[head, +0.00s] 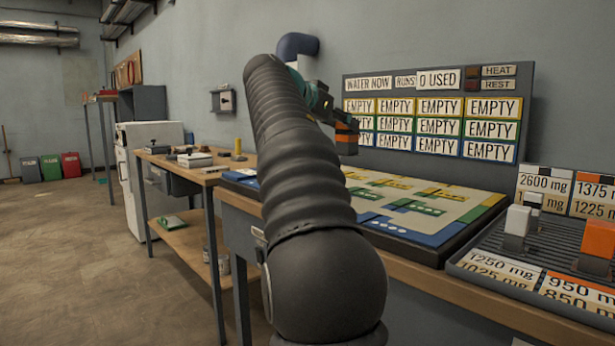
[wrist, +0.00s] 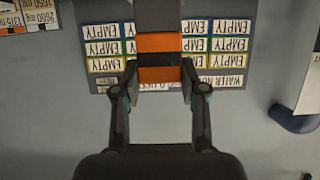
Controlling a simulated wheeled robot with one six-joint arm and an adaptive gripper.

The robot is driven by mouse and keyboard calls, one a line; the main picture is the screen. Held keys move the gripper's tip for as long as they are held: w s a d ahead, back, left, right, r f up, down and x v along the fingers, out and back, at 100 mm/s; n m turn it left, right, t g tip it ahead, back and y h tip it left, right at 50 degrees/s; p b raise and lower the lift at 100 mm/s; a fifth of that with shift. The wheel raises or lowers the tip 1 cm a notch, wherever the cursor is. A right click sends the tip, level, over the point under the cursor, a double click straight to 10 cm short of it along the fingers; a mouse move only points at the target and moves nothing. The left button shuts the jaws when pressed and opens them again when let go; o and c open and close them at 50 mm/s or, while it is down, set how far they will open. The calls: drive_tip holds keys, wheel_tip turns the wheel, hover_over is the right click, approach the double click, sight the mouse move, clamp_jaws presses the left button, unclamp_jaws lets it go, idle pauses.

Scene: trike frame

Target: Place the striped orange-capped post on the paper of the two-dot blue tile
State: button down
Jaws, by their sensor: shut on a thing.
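My gripper (wrist: 160,80) is shut on the striped orange-capped post (wrist: 160,43), which shows orange bands on a dark grey body in the wrist view. In the head view the post's orange part (head: 346,133) shows beyond my arm, in front of the label board and above the far part of the tile mat. My gripper (head: 327,108) is partly hidden there by my arm. The cream tile mat (head: 460,222) lies on the bench with blue, green and yellow tiles. A blue tile (head: 388,226) with white marks is near its front; I cannot count its dots.
A label board (head: 430,105) with several EMPTY cards stands behind the mat. A ridged rack (head: 560,255) at the right holds a white-capped post (head: 517,220) and an orange-capped post (head: 597,238) among weight labels. A wooden bench (head: 190,168) with small items is at the left.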

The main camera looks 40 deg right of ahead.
drive_tip(key=shift+w+a+f+b, duration=0.3)
drive_tip(key=shift+w+a+f, duration=0.25)
drive_tip(key=shift+w+f, duration=1)
drive_tip(key=shift+w+a+f+b, duration=0.35)
drive_tip(key=shift+w+a+f, duration=0.25)
drive_tip(key=shift+w+f, duration=1)
drive_tip(key=shift+w+a+f+b, duration=0.3)
drive_tip(key=shift+w+a+f, duration=0.25)
drive_tip(key=shift+w+f, duration=1)
drive_tip(key=shift+s+f, duration=0.2)
drive_tip(key=shift+f, duration=0.1)
drive_tip(key=c, duration=0.6)
unclamp_jaws()
drive_tip(key=shift+c, duration=0.2)
drive_tip(key=shift+a+r, duration=0.1)
drive_tip(key=shift+r, duration=0.15)
drive_tip(key=w+p+v, duration=0.1)
drive_tip(key=v, duration=1)
drive_tip(key=shift+s+a+r, duration=0.15)
drive_tip(key=shift+s+a, duration=0.2)
drive_tip(key=shift+s, duration=0.1)
